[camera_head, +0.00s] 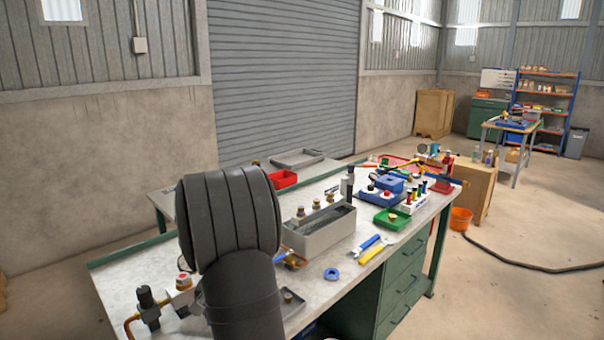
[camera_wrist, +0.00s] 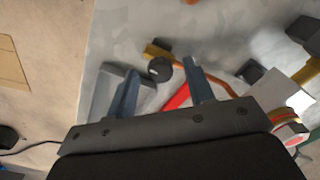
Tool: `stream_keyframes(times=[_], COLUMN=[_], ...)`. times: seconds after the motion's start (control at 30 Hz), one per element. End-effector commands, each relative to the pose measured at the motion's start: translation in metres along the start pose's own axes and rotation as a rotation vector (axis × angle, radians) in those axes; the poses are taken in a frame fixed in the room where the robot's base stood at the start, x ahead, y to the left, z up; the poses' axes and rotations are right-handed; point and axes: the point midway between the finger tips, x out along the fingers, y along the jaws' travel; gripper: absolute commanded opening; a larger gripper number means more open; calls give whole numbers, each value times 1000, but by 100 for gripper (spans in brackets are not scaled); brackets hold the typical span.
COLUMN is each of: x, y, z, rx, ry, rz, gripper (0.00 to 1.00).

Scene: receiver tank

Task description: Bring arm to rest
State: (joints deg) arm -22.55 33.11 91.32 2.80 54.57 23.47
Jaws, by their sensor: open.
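My gripper (camera_wrist: 160,70) shows in the wrist view with its two blue-grey fingers spread apart. Nothing is held between them. Below it are a dark round knob (camera_wrist: 160,69), a copper-coloured pipe (camera_wrist: 217,85) and a red strip (camera_wrist: 178,97) on the pale bench top (camera_wrist: 235,35); I cannot tell how far below. In the head view my dark arm stands over the left part of the workbench (camera_head: 115,272) and hides what is behind it. The gripper itself is hidden there.
A grey open box (camera_head: 322,232) stands right of my arm. A blue ring (camera_head: 331,274) and blue- and yellow-handled tools (camera_head: 372,251) lie near the front. A black-and-copper fitting (camera_head: 149,305) is at the left. An orange bucket (camera_head: 460,218) and hose (camera_head: 530,267) are on the floor.

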Motion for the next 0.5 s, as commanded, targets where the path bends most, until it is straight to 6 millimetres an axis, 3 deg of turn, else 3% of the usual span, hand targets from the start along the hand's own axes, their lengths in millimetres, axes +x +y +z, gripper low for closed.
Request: stream_keyframes(times=[0.5], x=[0], y=[0], z=[-1], rx=[-413], ry=[-17], rz=[0], gripper=[48])
